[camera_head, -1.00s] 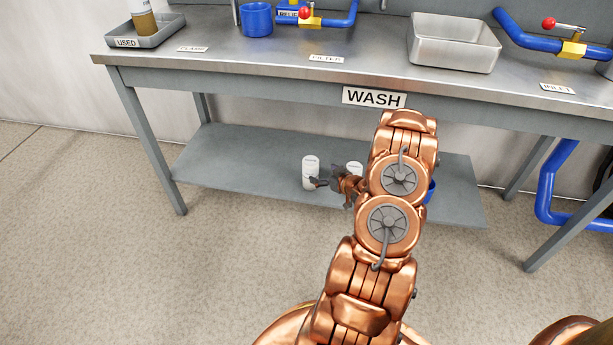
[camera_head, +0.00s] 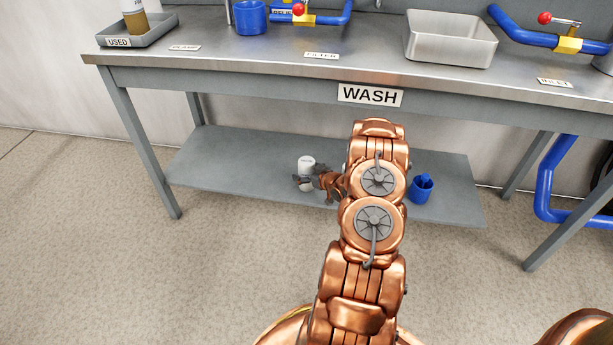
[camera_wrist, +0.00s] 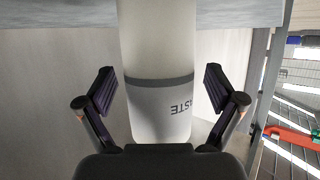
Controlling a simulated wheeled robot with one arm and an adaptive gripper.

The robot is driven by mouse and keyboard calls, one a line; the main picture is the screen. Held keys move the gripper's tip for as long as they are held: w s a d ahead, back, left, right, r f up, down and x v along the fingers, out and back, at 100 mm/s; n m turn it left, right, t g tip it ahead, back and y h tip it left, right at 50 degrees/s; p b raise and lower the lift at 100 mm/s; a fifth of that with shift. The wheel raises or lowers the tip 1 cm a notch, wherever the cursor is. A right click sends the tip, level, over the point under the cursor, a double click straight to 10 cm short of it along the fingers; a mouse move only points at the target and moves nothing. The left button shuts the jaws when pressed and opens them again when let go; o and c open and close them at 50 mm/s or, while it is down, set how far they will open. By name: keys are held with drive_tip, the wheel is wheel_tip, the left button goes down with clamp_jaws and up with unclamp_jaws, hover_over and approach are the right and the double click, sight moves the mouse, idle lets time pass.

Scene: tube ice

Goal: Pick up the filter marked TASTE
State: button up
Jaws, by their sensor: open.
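The white cylindrical filter (camera_head: 306,162) stands upright on the lower shelf, its lower part hidden by my gripper (camera_head: 300,182). In the wrist view a white filter (camera_wrist: 160,110) with a grey band fills the middle. My gripper (camera_wrist: 159,90) is open, with one dark finger on each side of this filter. Gaps show between the fingers and the filter in the picture. I cannot tell how deep the filter sits between them.
The lower shelf (camera_head: 240,175) runs under the bench (camera_head: 215,65) with the WASH sign (camera_head: 370,95). A blue container (camera_head: 421,188) stands on the shelf to the right of my arm. The shelf's left part is clear.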

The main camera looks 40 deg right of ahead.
drive_tip(key=shift+c, duration=0.2)
drive_tip(key=c, duration=1.5)
drive_tip(key=shift+r, duration=0.1)
